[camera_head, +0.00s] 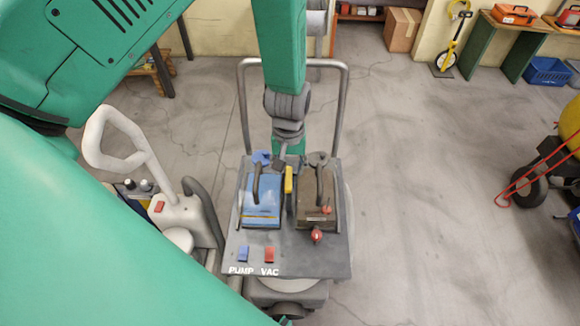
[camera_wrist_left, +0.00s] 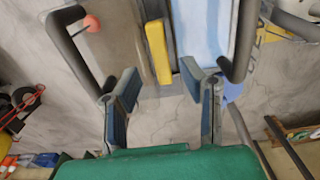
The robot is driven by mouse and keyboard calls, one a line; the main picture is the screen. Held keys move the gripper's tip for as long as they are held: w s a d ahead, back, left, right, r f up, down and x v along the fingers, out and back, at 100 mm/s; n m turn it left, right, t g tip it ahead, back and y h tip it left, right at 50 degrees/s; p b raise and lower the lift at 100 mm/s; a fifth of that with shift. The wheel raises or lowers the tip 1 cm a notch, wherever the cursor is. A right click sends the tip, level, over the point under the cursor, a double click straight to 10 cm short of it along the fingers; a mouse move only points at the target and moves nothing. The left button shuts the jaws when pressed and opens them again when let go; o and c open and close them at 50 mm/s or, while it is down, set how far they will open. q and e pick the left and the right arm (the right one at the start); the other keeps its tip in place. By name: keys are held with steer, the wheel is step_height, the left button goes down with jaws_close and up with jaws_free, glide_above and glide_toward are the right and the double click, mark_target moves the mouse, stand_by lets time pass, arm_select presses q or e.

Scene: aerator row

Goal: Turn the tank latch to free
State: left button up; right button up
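The yellow tank latch (camera_head: 288,180) sits between the blue tank (camera_head: 262,196) and the brown tank (camera_head: 315,200) on the grey machine top. In the left wrist view the latch (camera_wrist_left: 157,52) is a long yellow bar, pointing nearly along the gap between the tanks. My left gripper (camera_head: 285,156) is above the machine's far edge, just beyond the latch. In the wrist view its two fingers (camera_wrist_left: 163,88) are spread apart with nothing between them, and the latch lies ahead of their tips, apart from them. My right gripper is not in view.
Each tank has a dark curved handle. A red knob (camera_head: 316,236) is at the brown tank's front. Blue (camera_head: 243,253) and red (camera_head: 269,255) switches are above the PUMP and VAC labels. A grey push bar (camera_head: 343,110) rises behind.

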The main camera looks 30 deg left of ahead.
mark_target(289, 176)
arm_select(q)
step_height(289, 176, up, 8)
steer(key=shift+r, duration=0.25)
steer(key=shift+w, duration=0.1)
stand_by(0.4)
